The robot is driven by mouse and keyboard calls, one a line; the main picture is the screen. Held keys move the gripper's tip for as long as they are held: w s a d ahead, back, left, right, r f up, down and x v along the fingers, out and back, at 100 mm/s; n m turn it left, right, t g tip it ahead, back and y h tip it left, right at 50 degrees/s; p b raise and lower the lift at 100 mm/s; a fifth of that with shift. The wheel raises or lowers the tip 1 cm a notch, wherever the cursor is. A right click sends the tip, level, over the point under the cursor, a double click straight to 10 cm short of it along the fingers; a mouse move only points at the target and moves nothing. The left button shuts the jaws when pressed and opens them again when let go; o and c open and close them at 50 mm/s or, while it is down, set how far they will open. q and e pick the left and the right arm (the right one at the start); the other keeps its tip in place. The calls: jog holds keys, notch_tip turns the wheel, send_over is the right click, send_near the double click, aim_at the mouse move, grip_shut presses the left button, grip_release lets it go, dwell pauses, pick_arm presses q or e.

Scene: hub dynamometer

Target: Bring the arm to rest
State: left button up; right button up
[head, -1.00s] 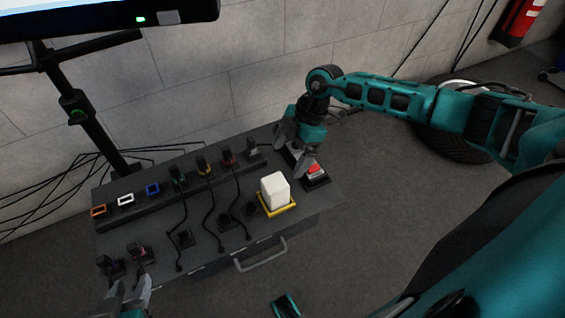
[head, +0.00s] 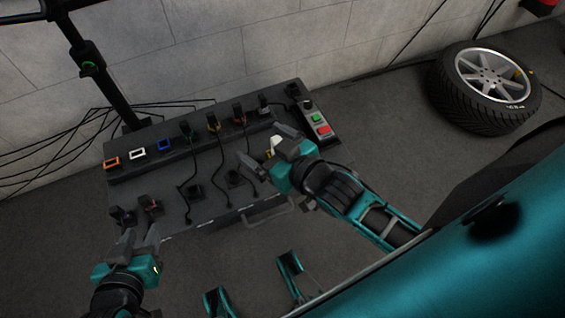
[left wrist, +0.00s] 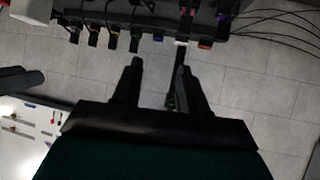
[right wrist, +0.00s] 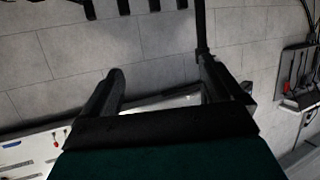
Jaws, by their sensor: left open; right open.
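My right gripper (head: 264,148) is open over the right part of the grey bench (head: 215,207), its arm coming from the lower right. A white block (head: 276,142) shows partly between its fingers, the rest hidden by the gripper; I cannot tell whether they touch. My left gripper (head: 140,236) is open and empty at the bench's front left, near two small dark plugs with coloured marks. In the left wrist view, the left fingers (left wrist: 155,85) are apart with nothing between them. In the right wrist view, the right fingers (right wrist: 160,85) are also apart.
A button box with a green and a red button (head: 318,122) stands at the bench's right end. Coloured sockets and cabled plugs (head: 213,121) line the back. A dark stand (head: 93,65) rises at the left. A wheel (head: 485,85) lies on the floor at the right.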

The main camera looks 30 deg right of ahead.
jog(key=s+d+f+g+h, duration=0.1)
jog(key=s+f+g, duration=0.1)
jog(key=s+f, duration=0.2)
jog(key=shift+s+f+m+g, duration=0.15)
jog(key=shift+s+m+g, duration=0.25)
jog(key=shift+s, duration=0.3)
